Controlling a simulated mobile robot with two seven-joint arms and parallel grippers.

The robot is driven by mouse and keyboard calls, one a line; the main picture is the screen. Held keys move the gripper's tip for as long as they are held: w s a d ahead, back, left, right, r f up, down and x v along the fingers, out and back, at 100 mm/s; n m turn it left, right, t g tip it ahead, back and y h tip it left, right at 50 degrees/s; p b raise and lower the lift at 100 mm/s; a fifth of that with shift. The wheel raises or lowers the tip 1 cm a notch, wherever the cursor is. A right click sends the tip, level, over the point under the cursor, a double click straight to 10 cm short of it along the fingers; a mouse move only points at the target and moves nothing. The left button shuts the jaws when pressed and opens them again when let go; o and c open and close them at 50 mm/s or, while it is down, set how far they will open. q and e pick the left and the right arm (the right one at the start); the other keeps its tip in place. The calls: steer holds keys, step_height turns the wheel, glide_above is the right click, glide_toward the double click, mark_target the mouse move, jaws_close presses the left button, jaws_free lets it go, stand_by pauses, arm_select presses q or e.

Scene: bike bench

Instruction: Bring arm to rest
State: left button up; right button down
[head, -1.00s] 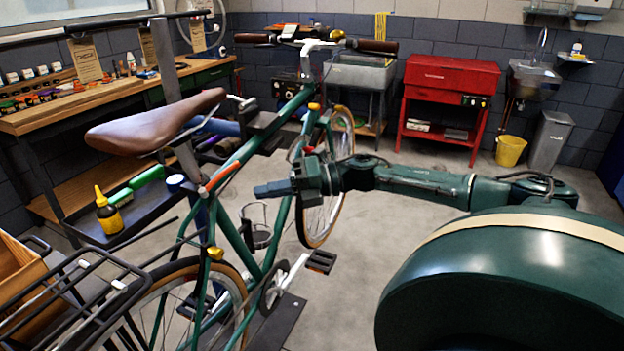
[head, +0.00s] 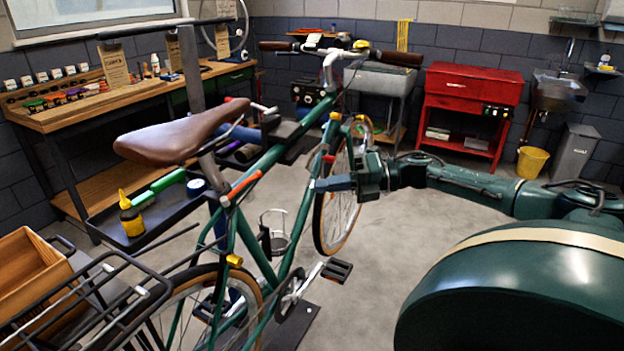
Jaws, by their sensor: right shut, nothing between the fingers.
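My right arm reaches in from the right edge. My right gripper (head: 332,184) points left, shut and empty, with its fingertips close to the frame of the green bicycle (head: 262,179) in the picture. I cannot tell whether the fingertips touch the bicycle. The bicycle is held in a stand in the middle, with a brown saddle (head: 178,134) and a black rear rack (head: 88,300). My left gripper is not in view.
A wooden workbench (head: 120,92) with small jars runs along the left wall. A yellow-capped bottle (head: 131,218) stands on the stand's tray. A red cabinet (head: 470,88), a yellow bucket (head: 532,162) and a grey bin (head: 574,152) stand at the back. Floor right of the bicycle is clear.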

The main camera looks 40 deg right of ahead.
steer(key=s+a+f+m+t+h, duration=0.1)
steer(key=a+f+m+t+h, duration=0.1)
steer(key=a+f+m+h, duration=0.55)
steer(key=s+a+f+m+t+h, duration=0.15)
steer(key=f+m+h, duration=0.35)
steer(key=f+m, duration=0.65)
steer(key=s+a+f+m+g, duration=0.2)
steer(key=s+a+m+g, duration=0.95)
steer(key=s+a, duration=0.55)
steer(key=w+a+f+t+y+p, duration=0.2)
steer(key=w+a+f+t, duration=0.3)
steer(key=t, duration=0.3)
steer(key=shift+n+y, duration=0.45)
steer(key=shift+y, duration=0.2)
